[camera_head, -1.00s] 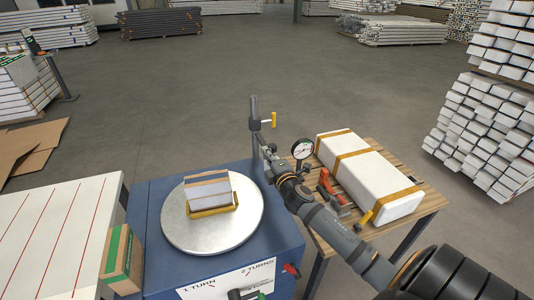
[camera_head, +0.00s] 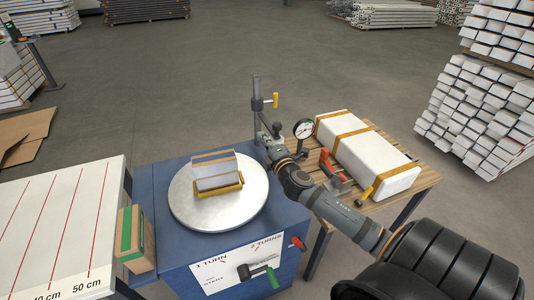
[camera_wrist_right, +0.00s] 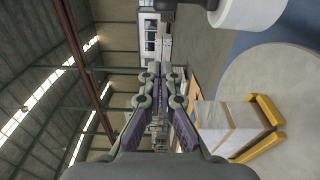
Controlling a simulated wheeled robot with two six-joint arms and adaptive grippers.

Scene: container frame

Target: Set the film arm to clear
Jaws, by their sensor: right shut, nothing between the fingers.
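A dark upright post (camera_head: 257,93) with a small arm and yellow handle (camera_head: 275,100) stands at the back of the blue machine (camera_head: 290,215); it looks like the film arm, but no "clear" mark is readable. My right gripper (camera_head: 268,132) is shut and empty, just right of the post's lower part; whether it touches cannot be told. In the right wrist view its fingers (camera_wrist_right: 165,75) are closed together. A white roll (camera_wrist_right: 250,12) shows there at top right. A wrapped block (camera_head: 213,170) sits in a yellow holder (camera_head: 217,191) on the round turntable (camera_head: 250,200). My left gripper is out of view.
The front panel (camera_head: 210,280) reads 1 TURN and 2 TURNS, with a green-handled lever (camera_head: 262,271) and a red knob (camera_head: 298,243). A wooden table (camera_head: 420,178) at right holds a white strapped package (camera_head: 365,155), a gauge (camera_head: 303,128) and clamps. A green-banded box (camera_head: 136,238) stands left.

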